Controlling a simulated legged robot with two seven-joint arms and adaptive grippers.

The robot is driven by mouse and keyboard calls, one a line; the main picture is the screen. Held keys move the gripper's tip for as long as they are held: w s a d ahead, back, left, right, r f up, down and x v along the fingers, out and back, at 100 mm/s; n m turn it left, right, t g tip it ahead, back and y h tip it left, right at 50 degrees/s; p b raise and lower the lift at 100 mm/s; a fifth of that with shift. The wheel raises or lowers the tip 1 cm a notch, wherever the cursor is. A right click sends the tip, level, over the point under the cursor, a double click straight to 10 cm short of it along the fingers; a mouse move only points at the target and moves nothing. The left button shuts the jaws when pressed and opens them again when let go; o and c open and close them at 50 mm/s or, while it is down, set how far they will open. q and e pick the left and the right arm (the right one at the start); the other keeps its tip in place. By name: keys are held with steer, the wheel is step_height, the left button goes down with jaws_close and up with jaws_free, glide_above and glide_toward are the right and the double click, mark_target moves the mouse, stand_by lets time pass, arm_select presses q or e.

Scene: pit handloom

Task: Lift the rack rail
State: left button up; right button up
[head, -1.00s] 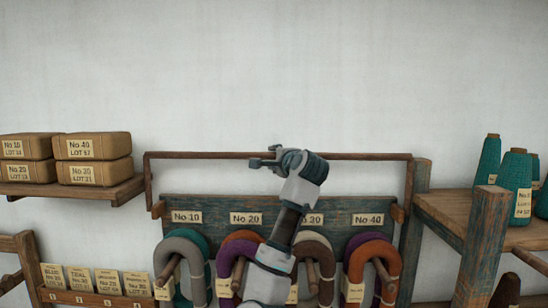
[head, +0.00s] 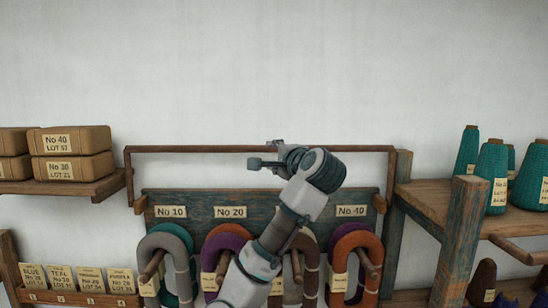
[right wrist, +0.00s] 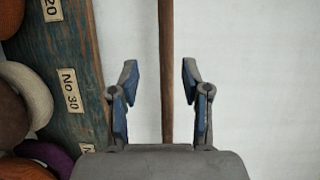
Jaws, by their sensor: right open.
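The rack rail (head: 200,149) is a thin brown wooden bar running level across the top of the rack against the white wall. Its ends turn down into side arms at the board. My right gripper (head: 270,154) is at the middle of the rail, partly hidden by its own wrist. In the right wrist view the rail (right wrist: 167,50) runs up the picture between the two open fingers (right wrist: 160,72), a little nearer the right finger. A gap shows on each side, and neither finger is closed on it. My left gripper is not in view.
Below the rail, a blue-green board (head: 190,197) carries numbered labels and pegs with coloured yarn hanks (head: 165,255). A shelf (head: 85,190) with wrapped packets is at left. A wooden stand (head: 430,200) with teal cones is at right. Above the rail is bare wall.

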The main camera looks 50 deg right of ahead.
steer(key=shift+d+f, duration=0.1)
steer(key=shift+d, duration=0.25)
steer(key=shift+d+f, duration=0.1)
steer(key=shift+c, duration=1.4)
steer(key=shift+f, duration=0.1)
steer(key=c, duration=0.4)
steer(key=a+f+n+h+b, duration=0.1)
steer(key=n, duration=0.1)
steer(key=a+f+n+h+b, duration=0.1)
steer(key=a+n+h, duration=0.1)
steer(key=a+f+n+g+h+b, duration=0.1)
steer(key=n+b, duration=0.1)
steer(key=shift+s+a+n+h, duration=0.15)
steer(key=shift+a+n+h, duration=0.05)
steer(key=shift+n+h, duration=0.2)
jaws_close()
steer(key=n+h+b, duration=0.2)
steer(key=n+h, duration=0.2)
steer(key=n, duration=0.3)
glide_toward(258, 151)
steer(key=p+x, duration=0.6)
steer(key=shift+d+r, duration=0.15)
steer(key=shift+r, duration=0.1)
steer(key=shift+w+d, duration=0.35)
steer(key=shift+w, duration=0.1)
